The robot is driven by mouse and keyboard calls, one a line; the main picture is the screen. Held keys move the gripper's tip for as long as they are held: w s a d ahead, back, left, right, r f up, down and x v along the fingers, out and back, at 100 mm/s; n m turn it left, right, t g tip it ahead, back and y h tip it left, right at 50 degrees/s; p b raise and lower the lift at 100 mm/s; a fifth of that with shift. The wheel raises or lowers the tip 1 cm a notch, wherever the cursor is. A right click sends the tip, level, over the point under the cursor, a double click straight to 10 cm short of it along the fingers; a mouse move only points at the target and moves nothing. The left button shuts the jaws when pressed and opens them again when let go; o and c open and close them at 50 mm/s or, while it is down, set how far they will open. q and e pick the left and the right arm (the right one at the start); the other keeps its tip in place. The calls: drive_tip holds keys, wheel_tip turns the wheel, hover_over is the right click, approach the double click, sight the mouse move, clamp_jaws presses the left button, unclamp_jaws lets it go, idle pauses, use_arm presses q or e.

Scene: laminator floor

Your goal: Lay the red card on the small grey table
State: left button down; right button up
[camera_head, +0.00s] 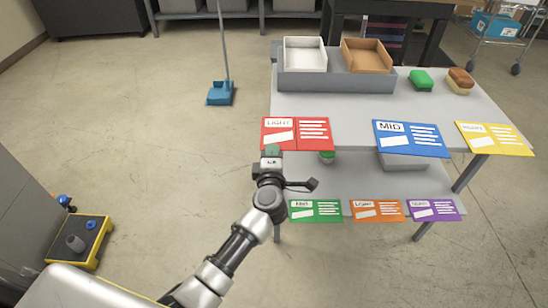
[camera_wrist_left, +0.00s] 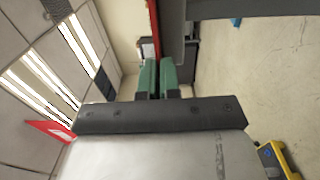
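The red card (camera_head: 312,134) stands at the front left of a grey two-level table (camera_head: 330,112), its face with white panels towards me. My left gripper (camera_head: 272,152) is at the card's lower left, with a green finger in front of it. In the left wrist view the green fingers (camera_wrist_left: 158,75) are almost together, with a thin red edge (camera_wrist_left: 154,25) in line between them, so they look shut on the card. I cannot tell whether the card still touches the table edge, or whether this is the small grey table. My right gripper is not in view.
Blue (camera_head: 410,139) and yellow (camera_head: 495,139) cards stand along the upper edge; green, orange and purple cards line the lower shelf. White (camera_head: 304,54) and brown (camera_head: 366,56) trays sit at the back. A yellow-edged platform (camera_head: 80,242) stands lower left.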

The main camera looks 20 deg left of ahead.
use_arm(q)
drive_tip(key=shift+s+a, duration=0.1)
drive_tip(key=shift+a, duration=0.05)
drive_tip(key=c, duration=1.4)
unclamp_jaws()
drive_tip(key=shift+o, duration=0.2)
drive_tip(key=v, duration=1.2)
drive_tip(key=shift+r, duration=0.2)
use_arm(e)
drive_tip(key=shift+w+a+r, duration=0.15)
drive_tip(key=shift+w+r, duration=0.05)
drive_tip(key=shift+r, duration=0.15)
use_arm(q)
drive_tip(key=shift+f, duration=0.1)
